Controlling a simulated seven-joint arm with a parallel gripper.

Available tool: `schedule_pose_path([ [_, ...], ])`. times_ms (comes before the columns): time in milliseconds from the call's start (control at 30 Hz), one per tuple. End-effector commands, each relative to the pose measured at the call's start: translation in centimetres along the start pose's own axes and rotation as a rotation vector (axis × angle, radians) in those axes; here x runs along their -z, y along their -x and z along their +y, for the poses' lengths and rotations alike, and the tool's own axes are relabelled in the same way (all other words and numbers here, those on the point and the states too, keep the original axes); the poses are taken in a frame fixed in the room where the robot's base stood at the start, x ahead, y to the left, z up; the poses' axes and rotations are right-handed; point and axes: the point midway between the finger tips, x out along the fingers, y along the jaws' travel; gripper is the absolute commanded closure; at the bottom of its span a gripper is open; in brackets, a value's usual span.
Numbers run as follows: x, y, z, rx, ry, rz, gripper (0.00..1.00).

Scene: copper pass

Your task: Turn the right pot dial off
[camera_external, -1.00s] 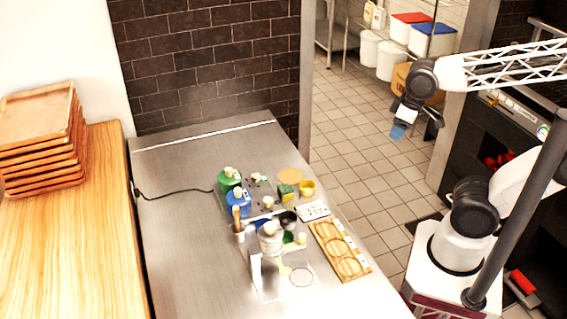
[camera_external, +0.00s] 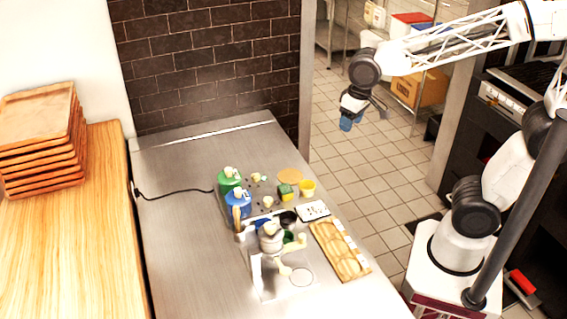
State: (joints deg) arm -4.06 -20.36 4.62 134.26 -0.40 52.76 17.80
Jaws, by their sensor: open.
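My gripper (camera_external: 366,113) hangs open and empty in the air over the tiled floor, to the right of the steel counter (camera_external: 180,240) and well apart from it. On the counter stand a green vessel (camera_external: 229,182) and a blue vessel (camera_external: 238,205), both with pale tops. I cannot tell whether these are the pots. No dial can be made out clearly at this size; small dark and pale knob-like pieces (camera_external: 268,202) lie near the vessels.
A grey appliance (camera_external: 270,240) stands at the counter's front, beside a wooden tray (camera_external: 340,250) on the right edge. A yellow cup (camera_external: 307,188) stands behind. Stacked wooden trays (camera_external: 40,135) are at left. The counter's left half is mostly clear except a black cord.

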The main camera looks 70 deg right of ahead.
Motion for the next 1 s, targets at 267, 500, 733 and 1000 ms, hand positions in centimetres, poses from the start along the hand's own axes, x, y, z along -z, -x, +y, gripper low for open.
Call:
schedule_pose_path([
  [267,5.0,-2.0,-3.3,-0.007,-0.084,-0.033,0.44],
  [500,8.9,-4.1,-6.2,-0.016,-0.157,-0.059,0.44],
  [733,12.4,-6.7,-9.2,-0.027,-0.227,-0.082,0.44],
  [1000,16.2,-10.4,-13.0,-0.044,-0.31,-0.108,0.44],
])
